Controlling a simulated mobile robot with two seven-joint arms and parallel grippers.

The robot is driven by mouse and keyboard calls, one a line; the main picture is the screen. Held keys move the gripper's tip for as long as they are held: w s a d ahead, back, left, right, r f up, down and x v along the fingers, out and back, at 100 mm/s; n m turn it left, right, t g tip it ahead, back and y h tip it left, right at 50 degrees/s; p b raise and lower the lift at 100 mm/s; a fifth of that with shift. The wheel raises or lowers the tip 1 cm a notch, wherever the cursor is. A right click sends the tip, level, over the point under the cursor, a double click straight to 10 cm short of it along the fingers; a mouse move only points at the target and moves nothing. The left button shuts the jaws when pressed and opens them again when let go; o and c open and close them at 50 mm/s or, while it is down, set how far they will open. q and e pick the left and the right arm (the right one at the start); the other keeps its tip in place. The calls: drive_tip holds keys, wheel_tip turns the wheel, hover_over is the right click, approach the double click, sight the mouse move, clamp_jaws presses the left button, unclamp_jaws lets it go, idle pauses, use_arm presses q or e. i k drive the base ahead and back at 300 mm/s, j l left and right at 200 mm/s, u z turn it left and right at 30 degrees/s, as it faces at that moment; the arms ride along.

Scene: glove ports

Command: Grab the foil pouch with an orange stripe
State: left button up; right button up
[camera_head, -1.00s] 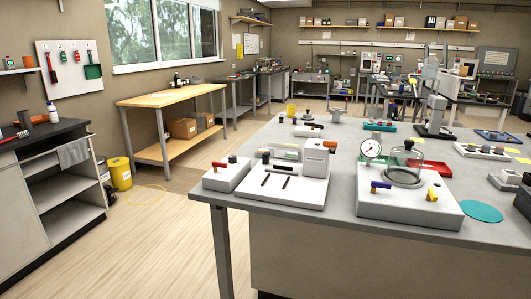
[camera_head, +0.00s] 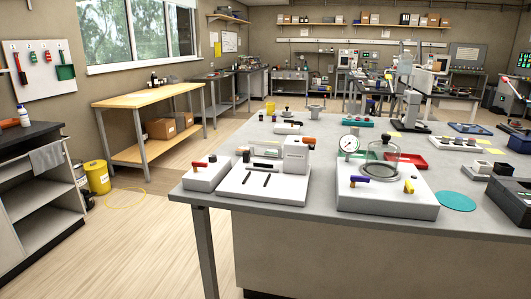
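I cannot make out a foil pouch with an orange stripe in the head view. Neither of my grippers is in view. The grey-topped table (camera_head: 300,213) stands in front of me to the right and bears several lab devices. A white device with an orange knob (camera_head: 297,153) sits near its left front corner. Beside it is a small white box with a red lever (camera_head: 207,173). A white base (camera_head: 385,198) with a glass bell jar (camera_head: 381,157) and a round gauge (camera_head: 349,144) sits to their right.
A wooden bench (camera_head: 150,95), yellow bucket (camera_head: 97,176) and dark-topped cabinet (camera_head: 30,160) stand left. The floor (camera_head: 120,240) between is clear, except a yellow ring.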

sight(240, 150)
drive_tip(key=u, duration=0.4)
drive_tip(key=i+u, duration=0.7)
drive_tip(key=i+j+u, duration=0.1)
drive_tip(key=i+u, duration=0.8)
drive_tip(key=i+z, duration=0.1)
drive_tip(key=i, duration=0.45)
drive_tip(key=i+j, duration=0.15)
drive_tip(key=i, duration=0.4)
drive_tip(key=i+l+z, duration=0.1)
drive_tip(key=i+z, duration=0.85)
drive_tip(key=i+l+z, duration=0.1)
drive_tip(key=i+z, duration=0.75)
drive_tip(key=i+j+z, duration=0.2)
drive_tip(key=i, duration=0.95)
drive_tip(key=l, duration=0.1)
